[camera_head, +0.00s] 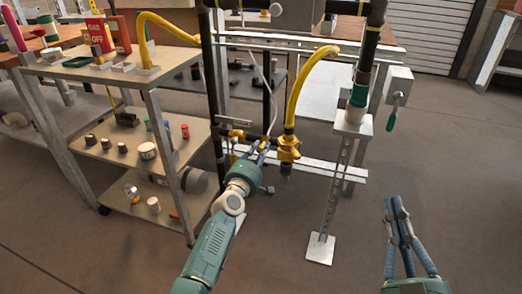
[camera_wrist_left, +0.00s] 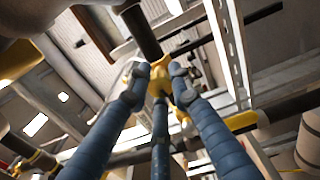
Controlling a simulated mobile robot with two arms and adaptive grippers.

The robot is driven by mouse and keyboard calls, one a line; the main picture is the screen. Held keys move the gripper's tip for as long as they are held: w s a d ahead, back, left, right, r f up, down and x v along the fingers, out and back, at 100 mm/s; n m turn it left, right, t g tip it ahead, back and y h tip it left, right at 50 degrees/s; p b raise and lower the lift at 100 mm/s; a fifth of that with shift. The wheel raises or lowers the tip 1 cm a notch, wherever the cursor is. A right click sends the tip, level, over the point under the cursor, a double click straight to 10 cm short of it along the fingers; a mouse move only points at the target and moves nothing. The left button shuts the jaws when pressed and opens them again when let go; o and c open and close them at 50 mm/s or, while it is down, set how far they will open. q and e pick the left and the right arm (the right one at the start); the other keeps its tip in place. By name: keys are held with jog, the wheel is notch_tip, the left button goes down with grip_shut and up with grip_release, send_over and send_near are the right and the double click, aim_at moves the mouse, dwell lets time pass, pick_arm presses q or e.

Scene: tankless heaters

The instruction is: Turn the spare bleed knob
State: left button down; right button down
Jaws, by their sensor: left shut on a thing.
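My left gripper (camera_head: 262,152) reaches up to the pipework beside a yellow fitting (camera_head: 288,150) that hangs under a curved yellow hose. In the left wrist view its blue fingers (camera_wrist_left: 160,84) close around a small yellow part (camera_wrist_left: 160,76), with a dark pipe behind it. The fingers hide much of this part, so I cannot tell for sure whether it is the spare bleed knob. My right gripper (camera_head: 394,204) hangs over bare floor at the lower right, away from the pipes. Its fingers lie close together, and I cannot tell whether they are fully shut.
A multi-level shelf cart (camera_head: 165,85) with cans, jars and small parts stands on the left. A dark vertical pipe (camera_head: 212,90) rises left of the fitting. A perforated metal post (camera_head: 337,190) on a foot plate stands to the right. The floor between post and right gripper is free.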

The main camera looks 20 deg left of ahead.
pick_arm(q)
jog(key=shift+a+r, duration=0.15)
jog(key=shift+a, duration=0.2)
jog(key=c, duration=1.5)
grip_release()
jog(key=shift+c, duration=0.2)
jog(key=shift+d, duration=0.1)
jog(key=shift+s, duration=0.1)
jog(key=s, duration=1.1)
jog(key=shift+s+a, duration=0.25)
jog(key=shift+s, duration=0.15)
